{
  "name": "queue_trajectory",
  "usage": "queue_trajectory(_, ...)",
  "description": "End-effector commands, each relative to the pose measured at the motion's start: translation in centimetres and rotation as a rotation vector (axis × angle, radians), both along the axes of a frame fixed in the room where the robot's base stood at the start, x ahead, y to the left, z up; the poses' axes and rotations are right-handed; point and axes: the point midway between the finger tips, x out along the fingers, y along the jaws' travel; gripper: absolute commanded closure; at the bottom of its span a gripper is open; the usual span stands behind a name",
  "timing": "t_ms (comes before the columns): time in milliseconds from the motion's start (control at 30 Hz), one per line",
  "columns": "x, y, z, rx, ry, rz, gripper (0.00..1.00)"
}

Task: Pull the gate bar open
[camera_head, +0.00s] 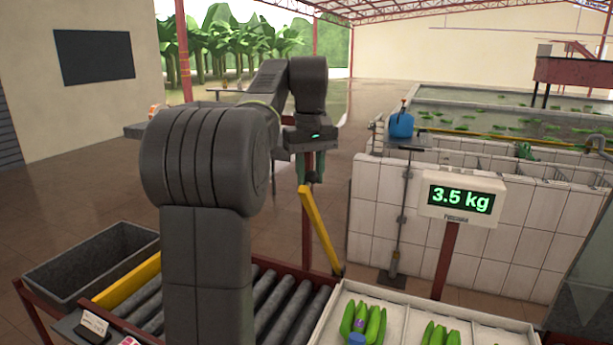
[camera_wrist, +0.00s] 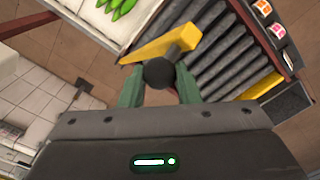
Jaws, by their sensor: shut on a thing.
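The gate bar (camera_head: 320,232) is a yellow bar slanting from just below my gripper down to the right, toward the edge of the roller conveyor. In the wrist view the yellow bar (camera_wrist: 160,46) runs across, with a dark round knob (camera_wrist: 158,73) at its near end. My gripper (camera_head: 310,172) hangs from the arm at the bar's upper end. In the wrist view its green fingers (camera_wrist: 158,88) are on both sides of the dark knob, shut on it. The join between knob and bar is partly hidden.
The roller conveyor (camera_head: 262,296) lies below, partly hidden by my arm. A white tray (camera_head: 398,314) with green banana clusters stands at the front right. A scale display (camera_head: 460,200) reads 3.5 kg. A white-tiled tank (camera_head: 376,200) stands behind. A grey bin (camera_head: 90,262) is at the left.

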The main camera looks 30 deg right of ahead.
Motion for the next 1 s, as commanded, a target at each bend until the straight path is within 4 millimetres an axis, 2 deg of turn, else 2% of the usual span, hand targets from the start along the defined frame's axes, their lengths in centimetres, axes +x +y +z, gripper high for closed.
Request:
queue_trajectory(33,-0.03,-0.32,-0.49,-0.001,0.006,-0.004,1.00)
queue_trajectory(233,-0.04,-0.31,-0.51,-0.001,0.006,-0.005,1.00)
queue_trajectory(267,-0.04,-0.31,-0.51,-0.001,0.006,-0.005,0.67)
queue_trajectory(367,-0.04,-0.26,-0.45,0.000,0.005,-0.004,0.49)
queue_trajectory(1000,-0.41,0.45,-0.47,0.001,0.002,0.000,0.49)
